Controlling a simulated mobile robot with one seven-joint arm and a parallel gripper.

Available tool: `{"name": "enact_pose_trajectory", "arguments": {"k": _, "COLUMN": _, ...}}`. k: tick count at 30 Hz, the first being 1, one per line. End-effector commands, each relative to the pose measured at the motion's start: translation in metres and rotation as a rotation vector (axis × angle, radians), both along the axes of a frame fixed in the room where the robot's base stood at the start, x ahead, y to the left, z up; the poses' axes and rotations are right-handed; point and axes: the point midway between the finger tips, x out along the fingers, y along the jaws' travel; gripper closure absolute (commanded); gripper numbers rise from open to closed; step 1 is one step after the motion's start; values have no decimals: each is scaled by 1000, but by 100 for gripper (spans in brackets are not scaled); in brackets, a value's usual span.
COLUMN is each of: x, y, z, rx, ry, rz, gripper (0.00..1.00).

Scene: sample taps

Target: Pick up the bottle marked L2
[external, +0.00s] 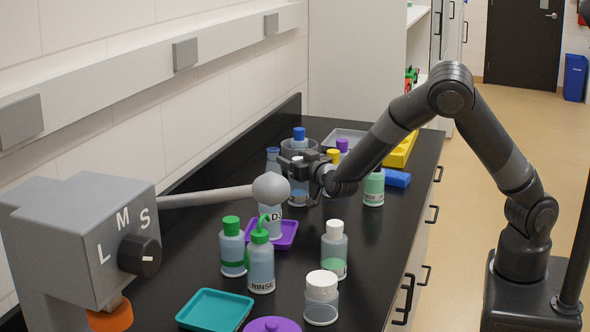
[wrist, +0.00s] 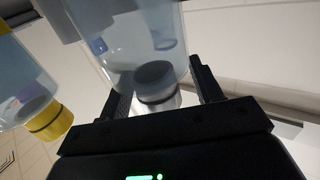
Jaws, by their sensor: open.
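No L2 mark is readable in either view, so I cannot tell which bottle carries it. My gripper (external: 297,166) is open among the far group of bottles on the black counter. In the wrist view my gripper (wrist: 165,88) has its two dark fingers apart. A blue-capped bottle (external: 299,134) stands behind my gripper. A yellow-capped bottle (wrist: 50,120) is at left in the wrist view.
Nearer stand a bottle marked RINSE (external: 261,268), a green-capped bottle (external: 231,250) and white-capped bottles (external: 334,251). A tap spout (external: 215,196) with a round end reaches over the purple tray (external: 286,238). A teal tray (external: 215,311) lies in front.

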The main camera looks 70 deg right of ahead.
Motion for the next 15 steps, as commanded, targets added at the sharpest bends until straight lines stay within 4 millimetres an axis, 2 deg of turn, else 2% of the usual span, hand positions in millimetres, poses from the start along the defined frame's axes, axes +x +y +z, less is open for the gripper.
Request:
{"name": "enact_pose_trajectory", "arguments": {"k": 3, "x": 0, "y": 0, "z": 0, "rx": 0, "ry": 0, "rz": 0, "gripper": 41}}
{"name": "enact_pose_trajectory", "arguments": {"k": 15, "x": -1, "y": 0, "z": 0, "rx": 0, "ry": 0, "rz": 0, "gripper": 73}}
